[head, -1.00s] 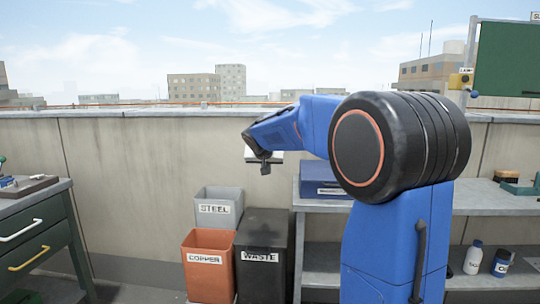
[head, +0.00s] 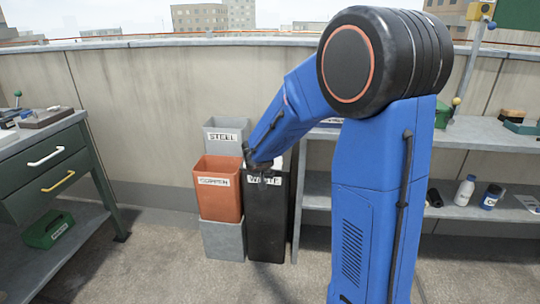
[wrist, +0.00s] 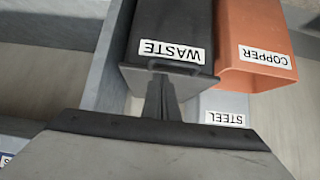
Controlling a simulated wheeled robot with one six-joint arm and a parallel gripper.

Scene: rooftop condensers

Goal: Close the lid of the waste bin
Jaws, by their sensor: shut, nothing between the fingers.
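The black waste bin (head: 266,225), with a white WASTE label, stands upright on the floor beside the orange bin. My gripper (head: 265,180) is at the bin's top front edge, over part of the label. In the wrist view the picture is inverted; the bin (wrist: 172,20) shows its label, and a dark handle (wrist: 176,66) sits at the edge next to it. My fingertips (wrist: 160,80) are shut and empty, close to this handle; I cannot tell whether they touch. My arm and gripper hide most of the bin's top, so the lid's angle is unclear.
The orange COPPER bin (head: 218,197) stands left of the waste bin, with the grey STEEL bin (head: 226,138) behind it. A grey shelf unit (head: 318,188) stands close on the right. A green drawer bench (head: 50,170) is at left. Floor in front is clear.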

